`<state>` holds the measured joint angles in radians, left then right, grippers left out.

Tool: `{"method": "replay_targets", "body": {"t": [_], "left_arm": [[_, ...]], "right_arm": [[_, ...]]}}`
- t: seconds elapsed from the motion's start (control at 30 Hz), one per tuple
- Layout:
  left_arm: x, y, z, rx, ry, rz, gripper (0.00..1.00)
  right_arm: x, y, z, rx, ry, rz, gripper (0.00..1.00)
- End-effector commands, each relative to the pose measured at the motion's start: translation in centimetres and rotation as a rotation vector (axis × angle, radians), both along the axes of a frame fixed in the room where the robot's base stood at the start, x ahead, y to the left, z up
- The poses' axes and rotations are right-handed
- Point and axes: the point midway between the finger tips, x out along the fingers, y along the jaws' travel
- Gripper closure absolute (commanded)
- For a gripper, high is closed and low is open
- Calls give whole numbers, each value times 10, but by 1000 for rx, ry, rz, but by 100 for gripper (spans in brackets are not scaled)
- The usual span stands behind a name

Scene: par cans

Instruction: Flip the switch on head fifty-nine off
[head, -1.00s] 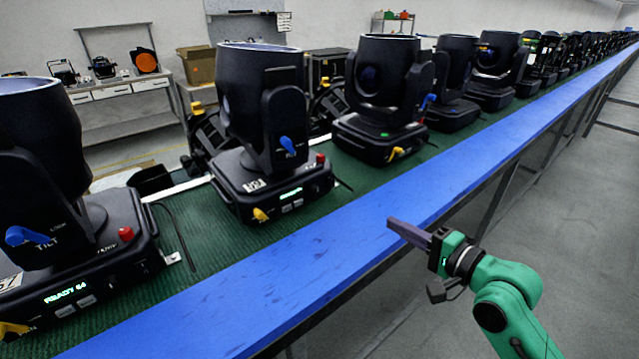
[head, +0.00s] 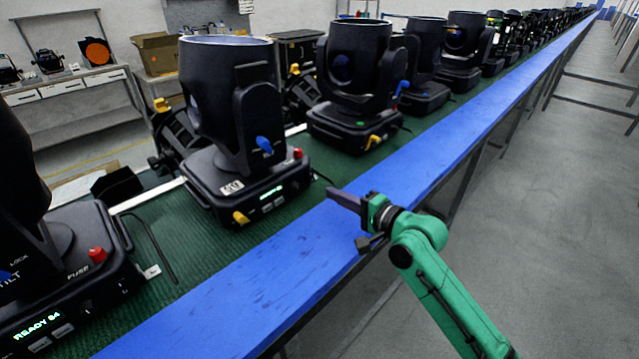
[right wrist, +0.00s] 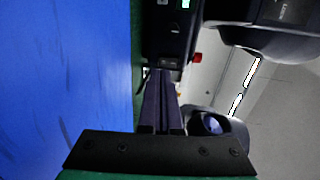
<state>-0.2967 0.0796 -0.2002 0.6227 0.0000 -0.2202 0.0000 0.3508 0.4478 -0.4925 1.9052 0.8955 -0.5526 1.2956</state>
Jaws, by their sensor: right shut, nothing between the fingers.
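Several black moving heads stand in a row on the green bench top. The nearest head (head: 60,265), cut off at the left, has a lit display that seems to read READY 64 or 84 and a red FUSE cap (head: 97,254). The second head (head: 225,110) has a blue lock lever (head: 264,145), a yellow lever (head: 240,217), a red cap (head: 298,153) and a display too small to read. I cannot tell which is fifty-nine, nor make out its switch.
The blue bench edge (head: 450,140) runs to the far right, with open grey floor beside it. A third head (head: 355,80) and others continue the row. A black cable (head: 150,235) lies between the first two heads. Shelves and a cardboard box (head: 160,53) stand behind.

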Motion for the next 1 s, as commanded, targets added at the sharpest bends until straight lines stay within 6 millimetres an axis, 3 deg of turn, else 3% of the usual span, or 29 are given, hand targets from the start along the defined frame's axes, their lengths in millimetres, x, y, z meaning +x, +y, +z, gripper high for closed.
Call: {"method": "replay_targets", "body": {"t": [0.3,0.67,0.93,1.0], "left_arm": [[-1,1,12,1,1,1,58],[-3,1,11,1,5,1,58],[-4,1,-31,1,7,0,58],[-5,1,-23,2,8,0,58]], "right_arm": [[37,37,-6,-1,0,0,100],[40,40,-9,-1,-1,-1,100],[45,46,-21,65,-66,0,100],[46,46,-13,67,-69,0,100]]}}
